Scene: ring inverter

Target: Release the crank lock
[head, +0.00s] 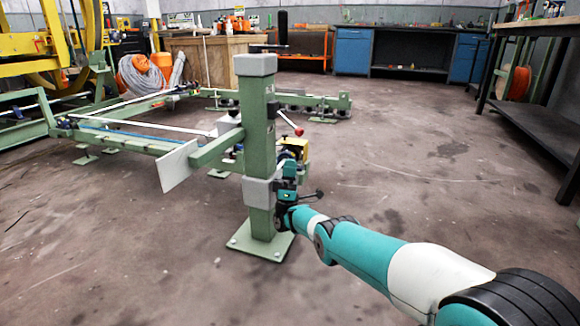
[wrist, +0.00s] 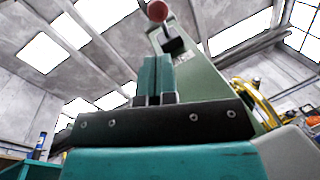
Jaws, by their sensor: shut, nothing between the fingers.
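The red-knobbed lever (head: 290,122) sticks out from the right side of the green post (head: 262,140), below its grey cap. In the wrist view, the red knob (wrist: 157,10) shows at the top, just beyond my fingertips, with a dark mount below it on the green post (wrist: 195,80). My gripper (head: 289,168) points up beside the post, below the lever. Its teal fingers (wrist: 156,62) are shut and empty. A gap seems to remain between them and the knob, but I cannot judge its depth.
A crank with an upright black handle (head: 282,28) sits atop the post. A black-knobbed lever (head: 319,194) sticks out near my wrist. A green frame with a white plate (head: 178,166) extends left. The floor to the right is clear up to a dark workbench (head: 540,125).

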